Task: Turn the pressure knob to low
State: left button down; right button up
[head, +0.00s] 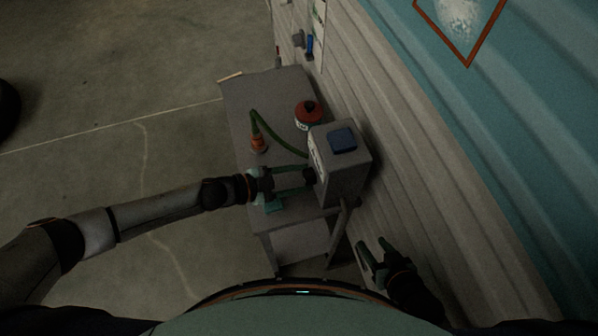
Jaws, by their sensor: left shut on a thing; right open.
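The pressure knob (310,176) is a small dark shape on the left-facing side of a grey box (347,172) on the table. My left gripper (306,177) reaches in from the left with its fingers shut on the knob. The fingers hide much of it, so I cannot read its setting. My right gripper (373,252) is open and empty at the lower right, beside the wall and apart from the box.
The grey table (262,95) stands along the ribbed wall (390,130). It bears a red-topped container (308,113), a green hose (278,135) with an orange fitting (259,144), and a blue item (342,139) on the box.

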pick_arm(q)
jog(key=shift+w+r+n+g+p, duration=0.15)
jog(key=shift+n+g+p, duration=0.3)
jog(key=shift+n, duration=0.25)
jog(key=shift+a+n+g+h, duration=0.1)
jog(key=shift+n+g+h, duration=0.2)
jog(key=shift+n+g, duration=0.5)
jog(key=n, duration=0.1)
jog(key=n+g+b, duration=0.1)
jog(key=shift+w+f+n+h, duration=0.2)
jog(key=shift+f+n+h, duration=0.1)
jog(key=shift+n, duration=0.1)
jog(key=shift+n+g+h+b, duration=0.45)
jog(key=shift+n+b, duration=0.5)
jog(key=shift+n, duration=0.15)
jog(key=shift+c, duration=1.6)
grip_release()
